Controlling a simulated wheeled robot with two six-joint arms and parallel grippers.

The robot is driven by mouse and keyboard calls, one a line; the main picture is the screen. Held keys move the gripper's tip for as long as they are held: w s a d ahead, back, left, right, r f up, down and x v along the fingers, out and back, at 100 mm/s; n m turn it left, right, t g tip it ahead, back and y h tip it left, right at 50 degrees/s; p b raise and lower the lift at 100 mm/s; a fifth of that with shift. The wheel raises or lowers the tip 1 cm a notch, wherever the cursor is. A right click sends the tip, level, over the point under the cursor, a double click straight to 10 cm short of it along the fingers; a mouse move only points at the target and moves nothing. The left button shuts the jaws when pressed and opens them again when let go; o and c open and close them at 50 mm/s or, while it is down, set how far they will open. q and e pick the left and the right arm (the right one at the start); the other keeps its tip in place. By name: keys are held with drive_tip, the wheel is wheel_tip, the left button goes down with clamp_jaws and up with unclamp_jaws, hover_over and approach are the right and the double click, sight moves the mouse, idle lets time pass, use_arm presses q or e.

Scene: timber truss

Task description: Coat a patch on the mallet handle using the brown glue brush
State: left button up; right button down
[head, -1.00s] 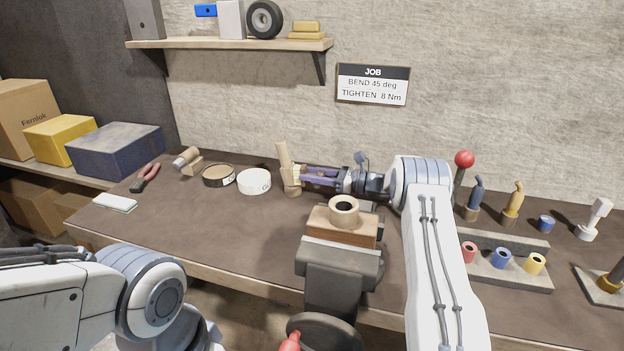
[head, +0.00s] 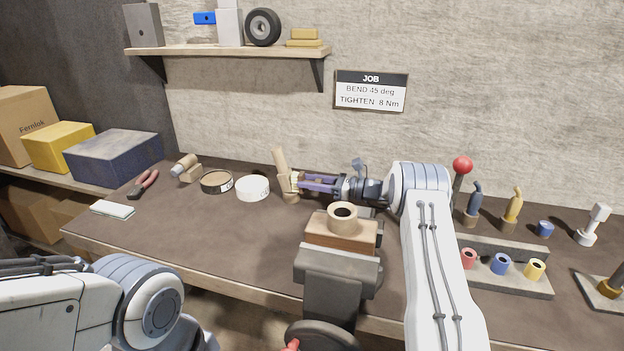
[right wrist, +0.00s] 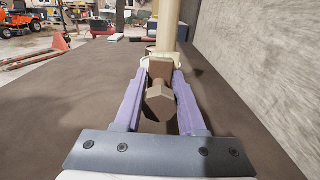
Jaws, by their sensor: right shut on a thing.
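A brown-handled tool with a gold collar (head: 612,283), perhaps the brown glue brush, stands on a plate at the far right, partly cut off. My left arm shows at lower left; its gripper is out of view.
A vise (head: 337,265) holding a wood block with a tan ring (head: 342,213) stands in front of my right gripper. Round tins (head: 252,187) and pliers (head: 143,184) lie left. A rack of coloured cups (head: 501,266) and other upright tools (head: 513,208) stand right.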

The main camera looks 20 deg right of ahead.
drive_tip(key=shift+s+a, duration=0.4)
drive_tip(key=shift+w+d, duration=0.25)
drive_tip(key=shift+w+d+b, duration=0.8)
drive_tip(key=shift+w+b, duration=0.2)
drive_tip(key=shift+b, duration=0.05)
drive_tip(key=shift+s+a+r+p, duration=0.15)
drive_tip(key=shift+s+a+p, duration=0.15)
drive_tip(key=shift+s+p, duration=0.1)
drive_tip(key=shift+s+a+p, duration=0.4)
drive_tip(key=shift+s+a, duration=0.4)
drive_tip(key=shift+s, duration=0.05)
drive_tip(key=shift+v, duration=3.05)
